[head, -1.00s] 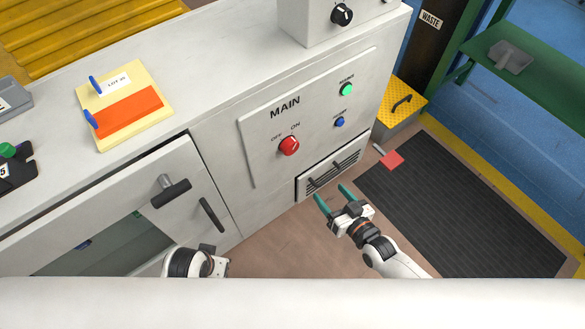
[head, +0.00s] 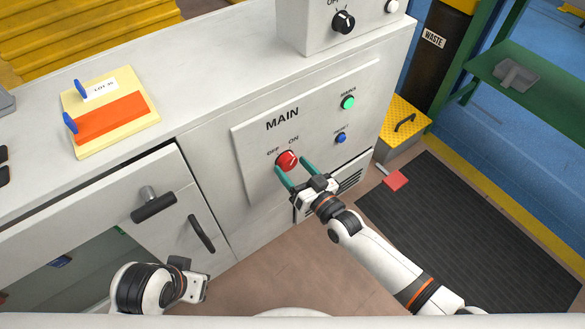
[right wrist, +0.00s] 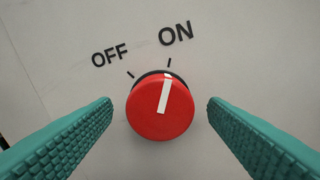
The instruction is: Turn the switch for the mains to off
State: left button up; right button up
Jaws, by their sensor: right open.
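The mains switch is a red round knob (head: 287,160) on the panel marked MAIN (head: 255,150), with OFF at its left and ON at its right. In the right wrist view the knob (right wrist: 160,107) has a white bar that points up, a little right, at the ON mark. My right gripper (head: 294,168) is open, with one green finger on each side of the knob. In the right wrist view a gap shows between the knob and each finger. My left gripper (head: 192,287) is low at the left, away from the panel; its fingers are not clear.
A green button (head: 348,102) and a blue button (head: 341,138) are right of the knob. A vent (head: 352,174) is below. A cabinet door with a black handle (head: 154,207) stands at the left. A box with a black knob (head: 343,22) is above.

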jog(key=shift+w+a, duration=0.35)
jog(key=shift+w, duration=0.1)
